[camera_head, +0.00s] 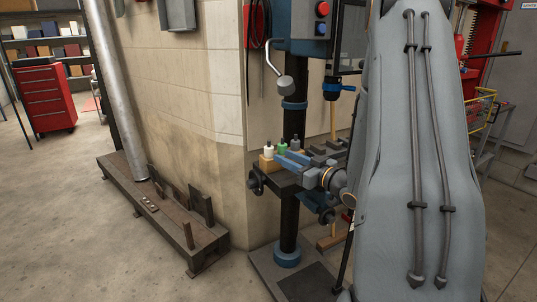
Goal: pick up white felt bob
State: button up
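A small white felt bob (268,150) stands upright at the left end of a row on a wooden block (267,163), on the table of the drill press. A green bob (282,147) and a grey one (294,143) stand to its right. My gripper (280,158) reaches in from the right, with its blue-grey fingers pointing left towards the row. The fingers look apart, with nothing seen between them. They are close to the bobs and partly hide the block; I cannot tell whether they touch anything.
The drill press has a dark column (291,215), a lever (285,84) and a chuck (332,89) above the table. Dark blocks (325,150) lie behind my gripper. A red tool cabinet (45,100) is far left.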

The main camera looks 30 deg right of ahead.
aim_at(272, 151)
jog(key=shift+x, duration=1)
jog(key=shift+p+x, duration=0.5)
jog(key=shift+x, duration=1.85)
grip_shut()
